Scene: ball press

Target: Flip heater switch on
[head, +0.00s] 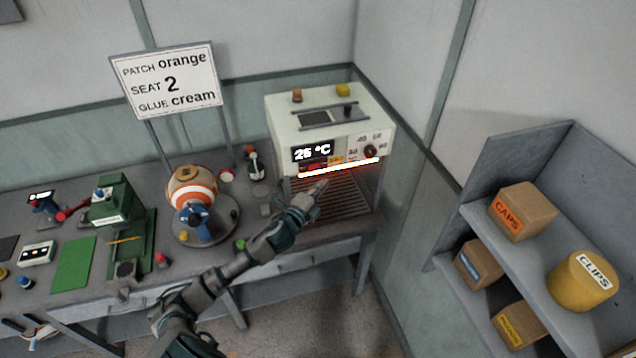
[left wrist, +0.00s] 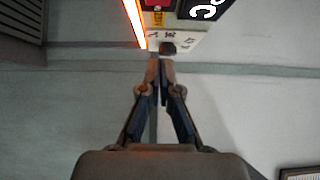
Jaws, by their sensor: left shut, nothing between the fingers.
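The heater (head: 282,112) is a cream box at the back right of the bench, with an open slatted bay below. Its dark display (head: 313,151) reads 25 °C. A round dark dial (head: 370,151) with numbers sits at the right of its front. A red part (head: 313,167) below the display may be the switch; its position is too small to tell. A bright bar (head: 340,168) glows along the front's lower edge. My left gripper (head: 322,185) is shut and empty, in front of the bay just below the bar. In the left wrist view, its closed fingertips (left wrist: 160,62) point at the dial (left wrist: 168,48).
A sign (head: 170,85) stands behind an orange and white ball (head: 193,187) in a fixture. A green press (head: 117,213) stands farther left. A shelf (head: 450,230) with boxes is at the right. Floor shows between bench and shelf.

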